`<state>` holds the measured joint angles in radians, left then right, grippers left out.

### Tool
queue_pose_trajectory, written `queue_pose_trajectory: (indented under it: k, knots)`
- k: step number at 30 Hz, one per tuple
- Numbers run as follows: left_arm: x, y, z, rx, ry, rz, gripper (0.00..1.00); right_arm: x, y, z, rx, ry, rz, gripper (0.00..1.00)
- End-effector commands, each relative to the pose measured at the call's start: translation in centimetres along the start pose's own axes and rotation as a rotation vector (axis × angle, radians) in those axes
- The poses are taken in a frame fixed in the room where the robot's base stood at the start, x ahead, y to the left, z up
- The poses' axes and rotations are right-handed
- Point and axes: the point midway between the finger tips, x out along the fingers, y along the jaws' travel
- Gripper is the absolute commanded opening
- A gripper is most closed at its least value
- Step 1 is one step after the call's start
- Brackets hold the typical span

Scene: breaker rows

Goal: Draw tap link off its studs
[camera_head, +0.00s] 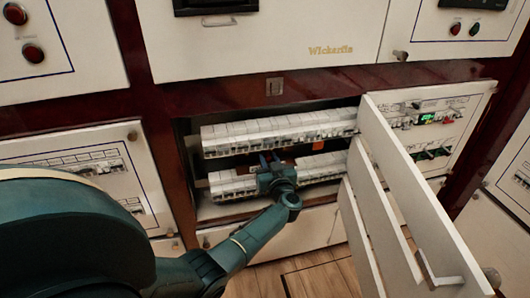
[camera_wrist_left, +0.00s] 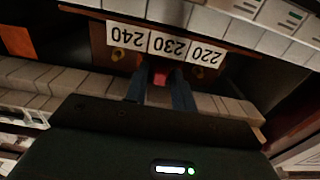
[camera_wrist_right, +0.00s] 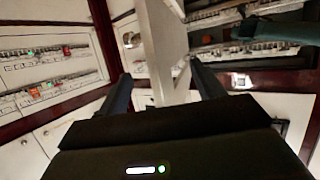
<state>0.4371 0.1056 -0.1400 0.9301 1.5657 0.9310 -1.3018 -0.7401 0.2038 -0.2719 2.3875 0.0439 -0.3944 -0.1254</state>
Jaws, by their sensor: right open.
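My left gripper (camera_head: 268,163) reaches into the open cabinet bay, between two rows of white breakers. In the left wrist view its fingers (camera_wrist_left: 159,82) stand partly apart, closed around a small red piece, which looks like the tap link (camera_wrist_left: 160,73). The tap plate behind it carries upside-down labels 240 (camera_wrist_left: 125,35), 230 (camera_wrist_left: 168,45) and 220 (camera_wrist_left: 206,54). Brass studs (camera_wrist_left: 118,54) show below the outer labels. The link's seat on the studs is hidden. My right gripper (camera_wrist_right: 160,88) is open and empty, outside the bay.
The upper breaker row (camera_head: 280,130) and lower row (camera_head: 322,166) bound the gap around my left gripper. The open slatted cabinet door (camera_head: 400,190) stands to the right. It also rises just beyond my right fingers in the right wrist view (camera_wrist_right: 165,45).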

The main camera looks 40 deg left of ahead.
Motion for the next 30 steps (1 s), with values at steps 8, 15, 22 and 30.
queue_pose_trajectory:
  k: [8, 15, 22, 30]
  knots:
    - [-0.01, -0.01, 0.0, 0.0, 0.0, 0.0, 0.05, 0.02, 0.03, 0.02, -0.003, 0.0, -0.001, 0.67]
    - [-0.01, 0.0, -0.05, 0.0, 0.001, 0.0, 0.0, 0.01, 0.07, 0.01, -0.004, -0.001, -0.001, 0.67]
    - [0.0, -0.02, -0.1, 0.001, 0.0, -0.001, 0.0, -0.1, 0.12, -0.32, -0.004, 0.0, 0.0, 0.67]
    - [-0.28, 0.03, -0.09, -0.001, 0.0, 0.0, 0.0, -0.19, 0.3, -0.81, -0.009, 0.002, 0.003, 0.67]
